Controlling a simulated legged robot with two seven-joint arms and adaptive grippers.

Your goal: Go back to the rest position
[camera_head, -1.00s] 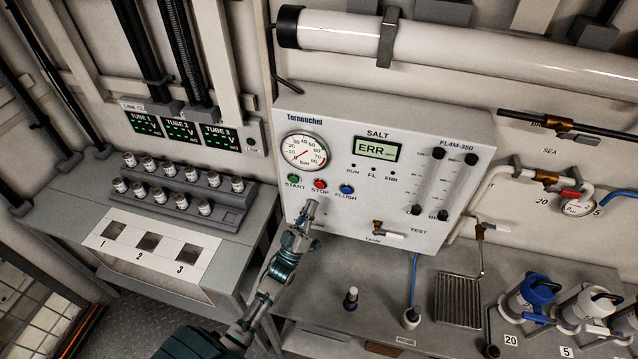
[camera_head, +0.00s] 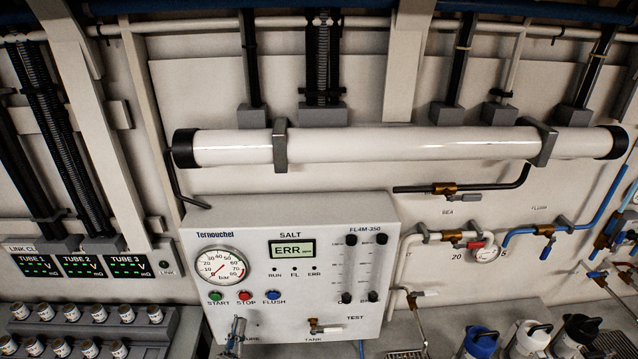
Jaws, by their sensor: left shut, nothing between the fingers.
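The box has a round pressure gauge (camera_head: 220,266), a display (camera_head: 293,249) reading ERR, and green, red and blue buttons (camera_head: 245,295) marked START, STOP and FLUSH. I cannot tell whether the fingertips touch the box. My right gripper is not in view.
A long white tube (camera_head: 400,145) runs along the wall above the box. A rack of small jars (camera_head: 150,336) stands at the lower left under the tube displays (camera_head: 82,265). Blue, white and black jugs (camera_head: 527,340) stand at the lower right. Pipes with valves (camera_head: 453,237) line the right wall.

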